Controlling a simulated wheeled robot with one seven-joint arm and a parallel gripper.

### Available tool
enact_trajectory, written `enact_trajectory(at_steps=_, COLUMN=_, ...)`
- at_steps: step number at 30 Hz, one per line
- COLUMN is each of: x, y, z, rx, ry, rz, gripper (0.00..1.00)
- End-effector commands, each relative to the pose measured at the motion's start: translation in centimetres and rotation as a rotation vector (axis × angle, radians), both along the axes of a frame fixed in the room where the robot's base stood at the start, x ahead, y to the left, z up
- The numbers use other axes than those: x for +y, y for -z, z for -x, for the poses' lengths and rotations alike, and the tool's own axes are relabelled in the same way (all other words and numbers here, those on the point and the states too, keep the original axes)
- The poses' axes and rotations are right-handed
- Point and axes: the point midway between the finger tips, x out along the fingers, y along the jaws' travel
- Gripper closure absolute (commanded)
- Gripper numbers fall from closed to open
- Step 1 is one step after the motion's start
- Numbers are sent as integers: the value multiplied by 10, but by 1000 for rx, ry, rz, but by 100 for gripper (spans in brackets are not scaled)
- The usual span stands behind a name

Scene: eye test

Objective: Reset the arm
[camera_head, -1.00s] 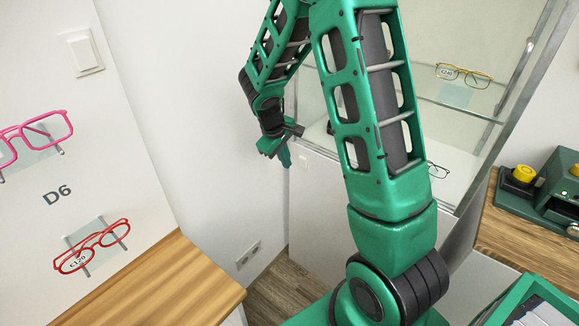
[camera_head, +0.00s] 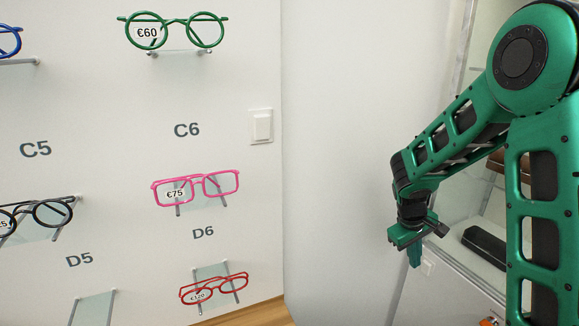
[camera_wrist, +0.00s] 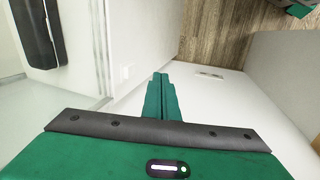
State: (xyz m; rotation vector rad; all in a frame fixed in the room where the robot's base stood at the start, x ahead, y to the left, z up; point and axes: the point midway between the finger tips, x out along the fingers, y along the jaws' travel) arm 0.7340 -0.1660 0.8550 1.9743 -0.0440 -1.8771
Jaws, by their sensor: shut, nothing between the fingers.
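My green arm shows at the right of the head view, bent at the elbow, with the forearm reaching down to the left. My gripper (camera_head: 415,258) hangs at its end, pointing down, in front of the white wall and beside the glass cabinet. In the wrist view my gripper (camera_wrist: 161,76) has its two green fingers together, with nothing between them. The fingertips are over free space and touch nothing that I can see.
Left is a display wall with green glasses (camera_head: 173,32), pink glasses (camera_head: 196,188), red glasses (camera_head: 214,288) and a light switch (camera_head: 261,126). A glass cabinet holding a dark case (camera_head: 486,246) stands close behind my arm; the case also shows in the wrist view (camera_wrist: 38,34). Wooden floor (camera_wrist: 215,30) lies below.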

Motion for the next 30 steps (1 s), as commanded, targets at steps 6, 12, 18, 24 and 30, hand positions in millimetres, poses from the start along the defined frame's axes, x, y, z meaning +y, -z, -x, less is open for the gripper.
enact_trajectory(at_steps=6, x=-25, y=-52, z=69, rx=-21, ry=203, rz=-56, gripper=100)
enact_trajectory(at_steps=12, x=-36, y=-87, z=142, rx=-32, ry=398, rz=-125, gripper=100)
enact_trajectory(at_steps=18, x=-33, y=-109, z=216, rx=-39, ry=583, rz=-204, gripper=100)
enact_trajectory(at_steps=24, x=-20, y=-118, z=279, rx=-38, ry=737, rz=-283, gripper=100)
enact_trajectory(at_steps=30, x=-8, y=-119, z=311, rx=-32, ry=814, rz=-328, gripper=100)
